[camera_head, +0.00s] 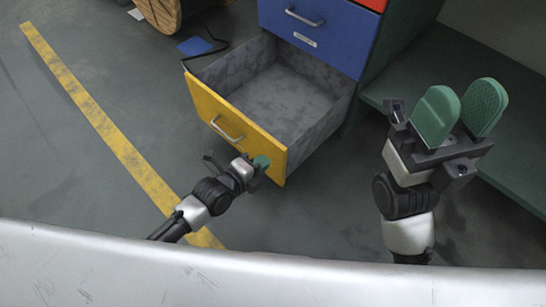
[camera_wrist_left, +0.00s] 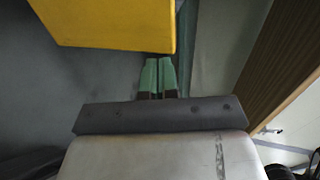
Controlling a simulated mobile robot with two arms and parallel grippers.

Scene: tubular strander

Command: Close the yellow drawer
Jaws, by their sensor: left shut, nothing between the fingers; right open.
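The yellow drawer (camera_head: 235,126) is pulled out far from the cabinet, and its grey inside (camera_head: 285,95) looks empty. Its front carries a metal handle (camera_head: 227,130). My left gripper (camera_head: 261,163) is shut and empty at the right end of the yellow front, low down. In the left wrist view its green fingertips (camera_wrist_left: 158,72) are together just below the edge of the yellow front (camera_wrist_left: 115,22); I cannot tell whether they touch it. My right gripper (camera_head: 460,112) is open and empty, to the right of the drawer and apart from it.
A blue drawer (camera_head: 318,35) above the yellow one is shut, with a red one (camera_head: 372,4) above it. A green surface (camera_head: 440,100) extends right of the cabinet. A wooden reel (camera_head: 160,12) stands at the back left. Floor with a yellow stripe (camera_head: 105,125) lies clear at left.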

